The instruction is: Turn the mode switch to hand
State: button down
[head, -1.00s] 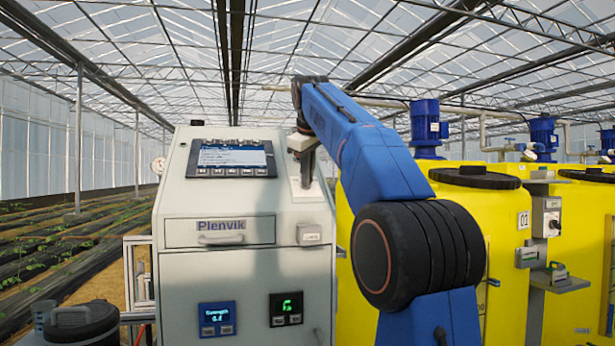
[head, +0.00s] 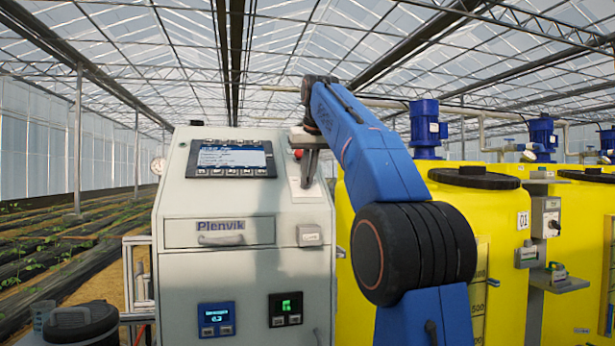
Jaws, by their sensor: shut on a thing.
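My gripper (head: 307,181) points down at the pale plate (head: 308,192) on the sloped top of the grey cabinet (head: 240,270), right of its screen. Its fingers are shut on the mode switch at this plate. The switch itself is hidden by the fingers, so I cannot read its position or its labels.
A red knob (head: 298,154) sits close behind and left of the fingers. The screen (head: 230,158) and a drawer (head: 220,232) are to the left. Small blue (head: 216,318) and green (head: 286,308) displays are below. Yellow tanks (head: 480,230) stand at right.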

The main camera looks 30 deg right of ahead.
jog(key=shift+f, duration=0.15)
dwell(0.4)
jog(key=c, duration=1.9)
grip_release()
jog(key=shift+w, duration=0.1)
jog(key=v, duration=1.2)
